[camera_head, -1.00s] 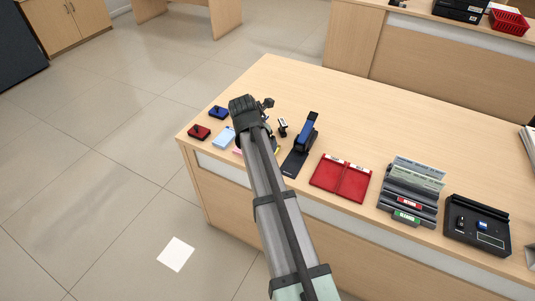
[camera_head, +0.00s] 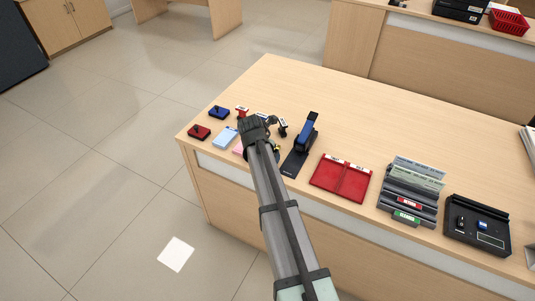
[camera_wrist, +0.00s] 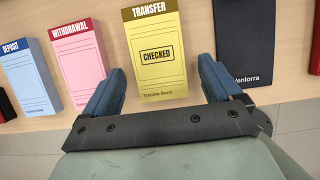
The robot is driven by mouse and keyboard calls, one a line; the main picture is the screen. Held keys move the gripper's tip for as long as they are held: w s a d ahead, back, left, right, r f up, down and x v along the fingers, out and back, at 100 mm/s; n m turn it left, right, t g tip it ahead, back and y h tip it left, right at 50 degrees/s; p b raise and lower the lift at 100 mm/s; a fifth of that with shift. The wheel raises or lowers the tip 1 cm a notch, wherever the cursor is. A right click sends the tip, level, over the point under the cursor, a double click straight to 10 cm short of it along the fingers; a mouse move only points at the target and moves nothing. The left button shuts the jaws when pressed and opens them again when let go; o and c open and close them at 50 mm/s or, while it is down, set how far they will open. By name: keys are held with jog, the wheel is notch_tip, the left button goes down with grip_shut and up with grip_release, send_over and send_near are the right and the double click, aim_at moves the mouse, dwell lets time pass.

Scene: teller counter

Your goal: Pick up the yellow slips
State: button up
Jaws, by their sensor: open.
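The yellow slips (camera_wrist: 160,72) lie as a pad on the counter, printed "TRANSFER" with a "CHECKED" stamp. In the wrist view they sit at top centre, just beyond and between my fingers. My gripper (camera_wrist: 160,88) is open and empty, one blue finger on each side of the pad's near end. In the head view my gripper (camera_head: 268,148) is over the counter's left part, and my arm hides most of the yellow slips; only a small yellow bit (camera_head: 276,148) shows beside it.
Pink withdrawal slips (camera_wrist: 78,62) and blue deposit slips (camera_wrist: 28,75) lie left of the yellow pad. A dark Venlorra folder (camera_wrist: 243,42) lies close on its right. The head view shows stamp pads (camera_head: 199,132), a blue stapler-like device (camera_head: 306,134) and a red tray (camera_head: 341,181).

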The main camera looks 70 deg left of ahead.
jog(key=c, duration=1.2)
